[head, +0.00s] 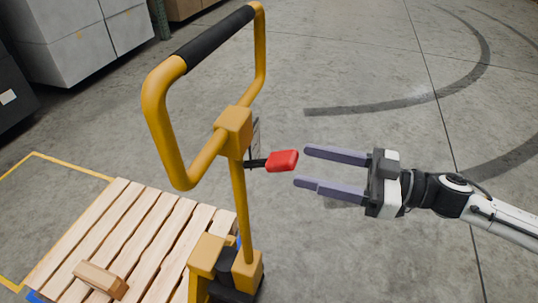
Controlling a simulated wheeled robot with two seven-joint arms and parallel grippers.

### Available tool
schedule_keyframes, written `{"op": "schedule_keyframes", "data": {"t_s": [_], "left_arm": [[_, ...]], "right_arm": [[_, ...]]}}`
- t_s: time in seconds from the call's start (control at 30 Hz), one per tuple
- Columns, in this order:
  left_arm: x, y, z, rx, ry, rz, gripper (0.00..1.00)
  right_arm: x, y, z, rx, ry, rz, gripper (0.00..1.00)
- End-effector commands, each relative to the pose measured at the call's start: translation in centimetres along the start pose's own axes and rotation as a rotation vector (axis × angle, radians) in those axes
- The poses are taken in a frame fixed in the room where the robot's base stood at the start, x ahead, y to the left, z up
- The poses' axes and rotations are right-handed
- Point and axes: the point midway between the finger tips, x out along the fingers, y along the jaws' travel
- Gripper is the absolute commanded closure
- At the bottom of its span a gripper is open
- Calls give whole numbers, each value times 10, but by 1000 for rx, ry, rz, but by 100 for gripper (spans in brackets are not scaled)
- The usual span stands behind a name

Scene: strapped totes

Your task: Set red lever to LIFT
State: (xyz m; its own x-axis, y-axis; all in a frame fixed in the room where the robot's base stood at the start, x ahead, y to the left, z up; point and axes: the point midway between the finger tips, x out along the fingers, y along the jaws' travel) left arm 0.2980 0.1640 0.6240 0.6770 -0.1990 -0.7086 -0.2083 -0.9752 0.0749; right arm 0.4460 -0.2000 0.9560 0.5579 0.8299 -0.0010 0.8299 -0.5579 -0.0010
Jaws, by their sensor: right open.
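The red lever (282,161) sticks out to the right from the yellow handle post of a pallet jack (233,130), on a short black stem. My right gripper (301,167) comes in from the right, its two purple-grey fingers open and pointing left at the lever. The fingertips are close to the lever's red end, one toward the top and one toward the bottom of the picture; I cannot tell whether they touch it. Any LIFT marking is not readable. My left gripper is not in view.
A wooden pallet (150,225) lies at the lower left, with a wooden block (101,280) on it. The jack's tall loop handle (160,110) rises left of the lever. White boxes (75,40) stand at the upper left. The concrete floor on the right is clear.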

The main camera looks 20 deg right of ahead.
Motion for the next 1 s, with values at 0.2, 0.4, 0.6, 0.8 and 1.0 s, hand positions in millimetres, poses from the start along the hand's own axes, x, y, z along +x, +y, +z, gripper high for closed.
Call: {"op": "schedule_keyframes", "data": {"t_s": [0.2, 0.4, 0.6, 0.8, 1.0], "left_arm": [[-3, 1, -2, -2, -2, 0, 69], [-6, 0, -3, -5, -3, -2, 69], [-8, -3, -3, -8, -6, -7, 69], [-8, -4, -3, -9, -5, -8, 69], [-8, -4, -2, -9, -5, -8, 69]], "right_arm": [[30, 1, -4, -4, 6, 1, 44], [61, 1, -4, -3, 6, 2, 44], [85, 1, -2, 0, 3, 3, 44], [93, 0, 0, 0, 1, 2, 44], [93, 0, 0, 0, 1, 2, 44]]}}
